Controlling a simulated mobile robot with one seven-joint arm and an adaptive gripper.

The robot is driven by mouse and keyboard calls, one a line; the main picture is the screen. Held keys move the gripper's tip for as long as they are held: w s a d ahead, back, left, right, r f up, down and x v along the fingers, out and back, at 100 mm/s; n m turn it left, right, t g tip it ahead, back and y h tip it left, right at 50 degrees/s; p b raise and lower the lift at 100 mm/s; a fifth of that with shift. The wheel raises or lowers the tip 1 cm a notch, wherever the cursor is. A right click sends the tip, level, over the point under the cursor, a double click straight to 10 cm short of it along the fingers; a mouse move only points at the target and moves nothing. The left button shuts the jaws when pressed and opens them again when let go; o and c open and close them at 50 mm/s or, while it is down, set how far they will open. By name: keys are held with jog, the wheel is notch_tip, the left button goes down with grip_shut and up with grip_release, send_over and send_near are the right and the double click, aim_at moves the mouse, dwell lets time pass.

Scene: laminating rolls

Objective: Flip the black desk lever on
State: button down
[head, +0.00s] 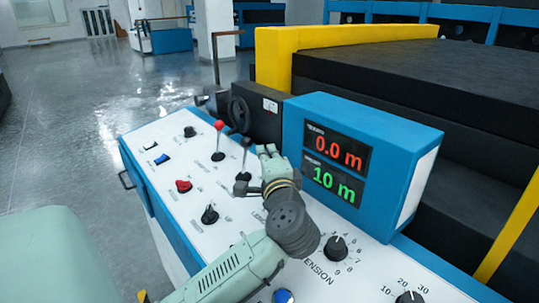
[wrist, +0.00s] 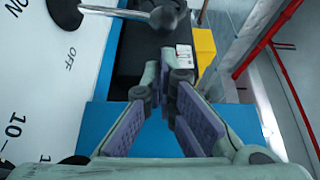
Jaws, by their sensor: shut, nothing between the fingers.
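The black desk lever (head: 246,143) stands on the white desk panel, just behind and to the left of my gripper in the head view. Its metal rod rises from a dark base on the panel. In the wrist view, a dark knob (wrist: 165,15) on a metal rod shows at the top edge, just beyond the fingertips. My gripper (head: 268,151) is over the panel, close to the lever. In the wrist view my gripper (wrist: 168,75) is shut and empty. A small gap shows between its tips and the knob; contact cannot be told.
A red-knobbed lever (head: 219,126) stands left of the black one. A blue display box (head: 405,165) reading 0.0 m and 10 m stands close on the right. A black handwheel (head: 239,113) is behind. A red knob (head: 184,186) and dials sit on the panel.

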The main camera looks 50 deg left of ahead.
jog(key=shift+p+x, duration=0.6)
jog(key=shift+x, duration=1.55)
